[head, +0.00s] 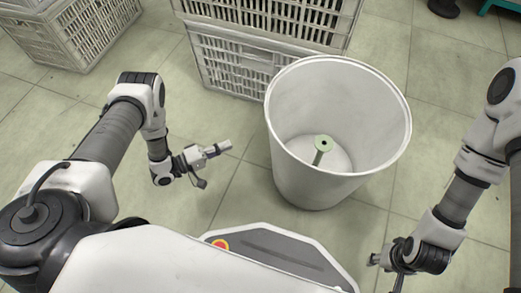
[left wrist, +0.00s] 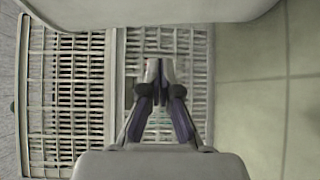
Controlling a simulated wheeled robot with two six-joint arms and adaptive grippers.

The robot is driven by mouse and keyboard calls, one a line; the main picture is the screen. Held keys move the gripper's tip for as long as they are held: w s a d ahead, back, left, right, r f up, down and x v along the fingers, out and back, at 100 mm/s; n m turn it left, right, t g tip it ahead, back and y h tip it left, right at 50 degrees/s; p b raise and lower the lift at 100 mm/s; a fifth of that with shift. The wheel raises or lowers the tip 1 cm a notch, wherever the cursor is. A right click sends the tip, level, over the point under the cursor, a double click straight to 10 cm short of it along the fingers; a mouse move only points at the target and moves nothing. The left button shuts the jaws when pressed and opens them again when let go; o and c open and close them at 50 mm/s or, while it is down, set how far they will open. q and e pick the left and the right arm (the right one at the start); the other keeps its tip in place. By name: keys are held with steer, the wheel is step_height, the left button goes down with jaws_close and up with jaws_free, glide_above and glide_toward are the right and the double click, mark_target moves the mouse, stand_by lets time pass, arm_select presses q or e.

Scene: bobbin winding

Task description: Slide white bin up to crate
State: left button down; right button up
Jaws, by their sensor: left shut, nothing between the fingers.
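The white bin (head: 290,165) stands upright on the floor, right of centre in the head view. A green bobbin (head: 323,145) stands inside it. The grey crate stack (head: 235,60) is just behind the bin; the bin's rim overlaps it in view, so I cannot tell whether they touch. My left gripper (head: 222,149) is shut and empty, left of the bin and apart from it. It also shows in the left wrist view (left wrist: 160,72), with a pale curved surface, likely the bin (left wrist: 150,10), above it. My right gripper (head: 378,262) is low, right of the bin; its fingers are unclear.
Another grey crate (head: 75,35) stands at the upper left. Tiled floor (head: 240,195) is clear between my left gripper and the bin, and also to the right of the bin. A dark round base (head: 444,7) is at the top right.

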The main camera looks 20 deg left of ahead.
arm_select(q)
steer(key=s+d+b+x, duration=0.2)
steer(key=b+x, duration=0.3)
steer(key=x, duration=0.7)
steer(key=shift+w+d+r, duration=0.2)
steer(key=shift+d, duration=0.15)
